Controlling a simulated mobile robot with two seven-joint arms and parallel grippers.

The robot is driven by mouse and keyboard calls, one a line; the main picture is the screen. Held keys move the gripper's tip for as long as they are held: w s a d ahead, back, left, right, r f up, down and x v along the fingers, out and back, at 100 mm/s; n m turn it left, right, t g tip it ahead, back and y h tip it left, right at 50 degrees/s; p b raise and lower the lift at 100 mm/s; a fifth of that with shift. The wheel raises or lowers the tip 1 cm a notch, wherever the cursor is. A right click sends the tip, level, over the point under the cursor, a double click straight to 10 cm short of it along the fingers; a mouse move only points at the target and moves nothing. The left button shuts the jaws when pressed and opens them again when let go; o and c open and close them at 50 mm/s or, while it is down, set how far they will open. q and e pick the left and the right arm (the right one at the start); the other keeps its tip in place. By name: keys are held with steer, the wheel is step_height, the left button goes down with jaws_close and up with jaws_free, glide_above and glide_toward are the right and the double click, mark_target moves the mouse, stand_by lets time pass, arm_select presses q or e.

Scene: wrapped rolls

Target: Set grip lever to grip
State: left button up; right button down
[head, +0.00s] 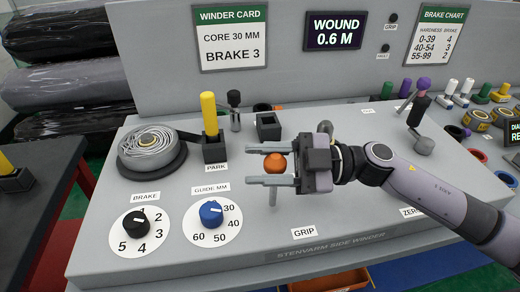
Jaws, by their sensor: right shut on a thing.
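The lever with an orange ball knob (276,163) stands on the grey side winder panel (190,265), behind and left of the GRIP label (304,233). My right gripper (253,166) reaches in from the right and is shut on the orange knob, with one finger on its far side and one on its near side. A grey stem shows below the near finger. The lever's base and pivot are partly hidden by the gripper, so its exact setting cannot be told. My left gripper is not in view.
A yellow-handled lever (209,113) stands by the PARK label, beside a coiled roll (148,142). The black brake knob (135,223) and blue guide knob (211,212) are front left. A small GRIP sign (390,27) sits under a dark lamp on the back wall.

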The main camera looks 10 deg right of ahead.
steer(key=shift+s+f+n+g+y+b, duration=0.15)
steer(key=shift+s+f+n+b, duration=0.2)
steer(key=shift+s+n, duration=0.6)
steer(key=shift+s+f+n+g+y+b, duration=0.1)
steer(key=shift+s+n+b, duration=0.4)
steer(key=shift+s+n, duration=0.45)
steer(key=shift+s+f+n+g+y+b, duration=0.15)
steer(key=shift+s+f+n+b, duration=0.2)
steer(key=shift+s+n, duration=0.6)
steer(key=shift+w+r, duration=0.1)
steer(key=c, duration=0.7)
jaws_free()
steer(key=shift+d, duration=0.15)
